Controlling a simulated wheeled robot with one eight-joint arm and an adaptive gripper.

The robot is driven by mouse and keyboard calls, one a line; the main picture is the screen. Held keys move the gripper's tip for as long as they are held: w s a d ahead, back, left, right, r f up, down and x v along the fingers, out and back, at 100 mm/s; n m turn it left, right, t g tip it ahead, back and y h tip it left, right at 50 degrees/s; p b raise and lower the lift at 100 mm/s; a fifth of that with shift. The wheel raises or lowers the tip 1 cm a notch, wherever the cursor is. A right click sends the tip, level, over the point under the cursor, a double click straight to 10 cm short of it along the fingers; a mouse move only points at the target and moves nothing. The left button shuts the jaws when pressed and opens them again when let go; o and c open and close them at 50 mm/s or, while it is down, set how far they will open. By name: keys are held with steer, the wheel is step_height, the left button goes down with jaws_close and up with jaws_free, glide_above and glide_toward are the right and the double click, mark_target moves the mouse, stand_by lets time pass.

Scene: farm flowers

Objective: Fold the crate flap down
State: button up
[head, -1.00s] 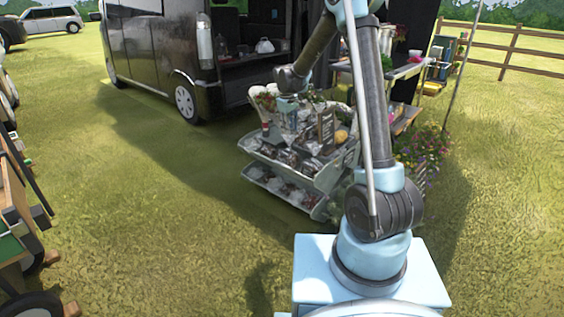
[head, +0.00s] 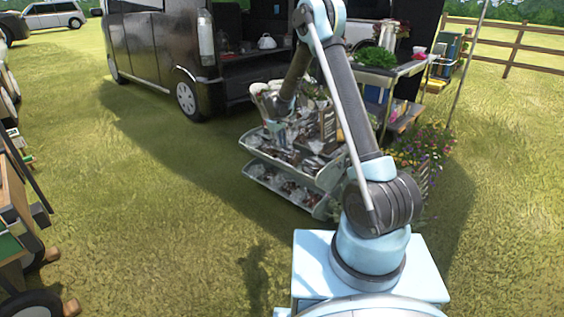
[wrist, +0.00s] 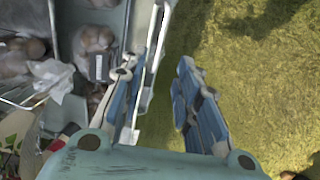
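A grey two-tier crate stand (head: 262,152) filled with bagged goods stands on the grass in front of the black van. In the wrist view, a pale crate edge (wrist: 155,45), possibly the flap, runs down beside the left finger. Bagged goods lie left of it. My gripper (wrist: 166,75) has its two blue fingers spread apart, with grass visible between them. The left finger overlaps the crate edge and the right finger is over grass. I cannot tell whether the left finger touches the edge. In the head view my arm reaches down to the crate's upper tier, and the gripper is hard to make out.
The black van (head: 150,45) stands behind the crate. A table (head: 385,72) with greenery and a flower bed (head: 425,155) are to the right. A wooden cart (head: 15,215) is at the far left. The grass left of the crate is clear.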

mark_target(282, 162)
steer(key=f, duration=0.3)
steer(key=w+d+f, duration=0.1)
steer(key=f, duration=0.6)
steer(key=shift+w+d+f, duration=0.15)
steer(key=shift+w+f, duration=0.2)
steer(key=shift+f, duration=0.05)
steer(key=shift+c, duration=0.6)
jaws_close()
